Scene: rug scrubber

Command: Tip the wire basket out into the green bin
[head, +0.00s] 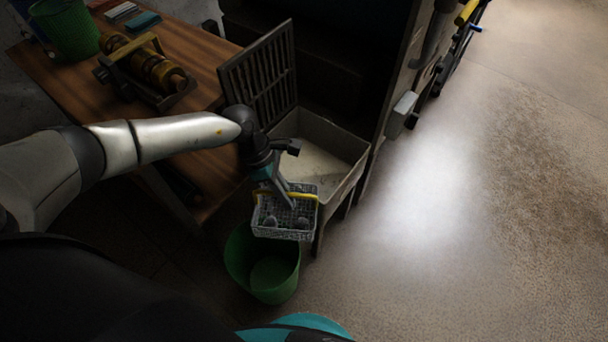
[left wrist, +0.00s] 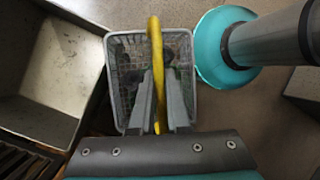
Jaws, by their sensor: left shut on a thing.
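The wire basket (head: 284,232) is a pale mesh basket with a yellow handle. My left gripper (head: 288,196) is shut on this handle, and the basket hangs roughly upright. A few dark lumps lie inside it. In the left wrist view the basket (left wrist: 118,85) is seen from above, with the handle between the fingers (left wrist: 158,95). The green bin (head: 240,262) stands open on the floor, just below and left of the basket in the head view. The basket overlaps its far rim in the picture. My right gripper is not in view.
An open grey metal trough (head: 345,165) stands right behind the basket, with a slatted rack (head: 262,75) upright at its left. The wooden bench (head: 195,55) on the left carries a roller device (head: 150,70) and a green container (head: 68,30). Floor at right is clear.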

